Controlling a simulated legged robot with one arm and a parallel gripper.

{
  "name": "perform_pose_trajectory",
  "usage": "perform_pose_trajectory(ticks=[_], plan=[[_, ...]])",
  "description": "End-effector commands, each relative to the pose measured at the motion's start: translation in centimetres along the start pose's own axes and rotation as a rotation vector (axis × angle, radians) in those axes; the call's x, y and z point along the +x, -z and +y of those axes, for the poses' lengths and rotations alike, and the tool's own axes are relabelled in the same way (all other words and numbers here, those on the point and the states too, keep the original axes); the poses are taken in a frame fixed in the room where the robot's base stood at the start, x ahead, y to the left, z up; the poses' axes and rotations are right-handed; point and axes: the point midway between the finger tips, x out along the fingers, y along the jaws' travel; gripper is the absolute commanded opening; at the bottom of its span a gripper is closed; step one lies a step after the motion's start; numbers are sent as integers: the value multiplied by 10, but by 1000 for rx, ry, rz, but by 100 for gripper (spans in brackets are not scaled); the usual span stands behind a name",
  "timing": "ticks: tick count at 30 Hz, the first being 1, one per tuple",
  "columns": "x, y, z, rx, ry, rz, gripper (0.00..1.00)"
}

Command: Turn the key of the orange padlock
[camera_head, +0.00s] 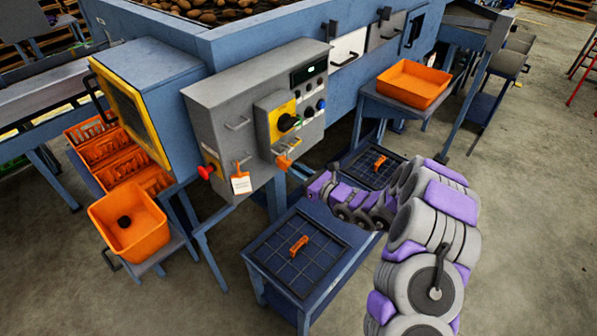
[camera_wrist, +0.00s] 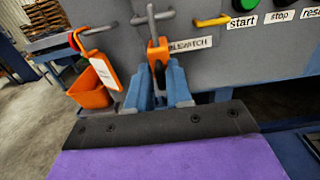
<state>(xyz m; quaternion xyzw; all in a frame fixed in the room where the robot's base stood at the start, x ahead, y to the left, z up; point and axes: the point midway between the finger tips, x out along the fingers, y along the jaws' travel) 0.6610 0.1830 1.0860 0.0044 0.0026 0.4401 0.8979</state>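In the wrist view an orange padlock (camera_wrist: 158,51) hangs on the grey panel just beyond my fingertips, under a metal bar. It also shows in the head view (camera_head: 284,162), low on the grey cabinet. My gripper (camera_wrist: 160,82) has two blue fingers, one on each side of a narrow dark piece below the padlock, possibly its key. I cannot tell whether the fingers touch that piece. In the head view my gripper (camera_head: 297,171) reaches the padlock from the right. A second orange lock-like piece with a white tag (camera_wrist: 93,56) hangs to the left; its tag shows in the head view (camera_head: 241,184).
The grey control cabinet (camera_head: 222,100) carries a red knob (camera_head: 206,171), a yellow switch plate (camera_head: 280,120) and handles. A blue table (camera_head: 262,262) with an orange-handled grid lid stands below. An orange bin (camera_head: 130,225) is at left. Open floor lies at right.

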Motion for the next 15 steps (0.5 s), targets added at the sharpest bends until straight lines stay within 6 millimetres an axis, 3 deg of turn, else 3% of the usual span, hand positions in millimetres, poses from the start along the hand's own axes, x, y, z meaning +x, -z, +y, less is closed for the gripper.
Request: perform_pose_trajectory(ticks=[6, 15], plan=[[0, 0, 0, 0, 0, 0, 0], [0, 0, 0, -2, 0, 0, 0]])
